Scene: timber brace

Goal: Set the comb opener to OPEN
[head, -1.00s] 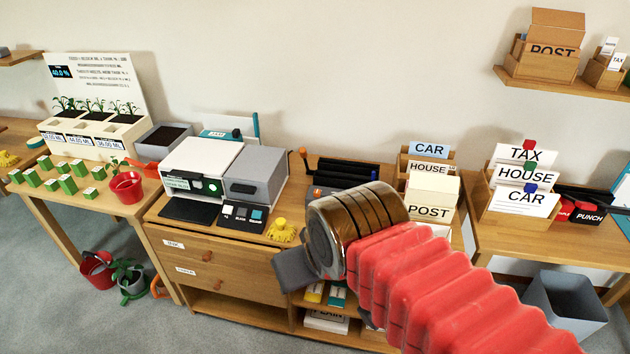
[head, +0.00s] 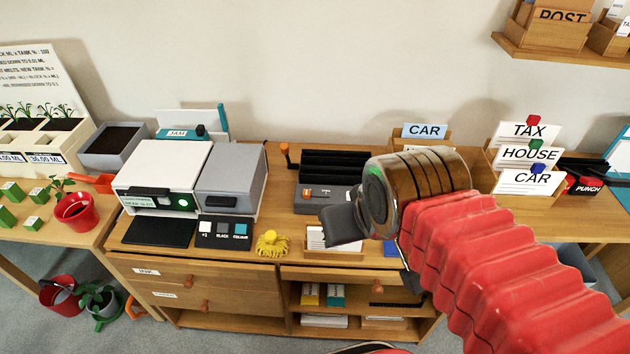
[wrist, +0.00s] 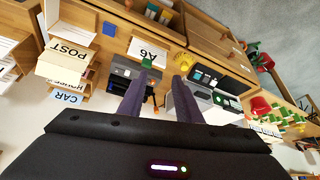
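The comb opener (head: 326,199) is a grey unit with an orange control on its front, below a black ribbed part, on the wooden desk. An orange-tipped crank stands at its left end. In the head view my gripper (head: 340,226) is in front of its right end and covers part of it. I cannot read the control's setting. In the wrist view, which looks upside down, my gripper (wrist: 162,77) has its two dark fingers apart with nothing held between them. The comb opener (wrist: 122,72) shows there partly behind a finger.
A white and grey printer (head: 165,180) stands left of the opener, with a yellow object (head: 271,243) between. A holder with white cards (head: 335,243) sits just in front. A CAR card (head: 424,131) stands behind right. Shelves are below the desk.

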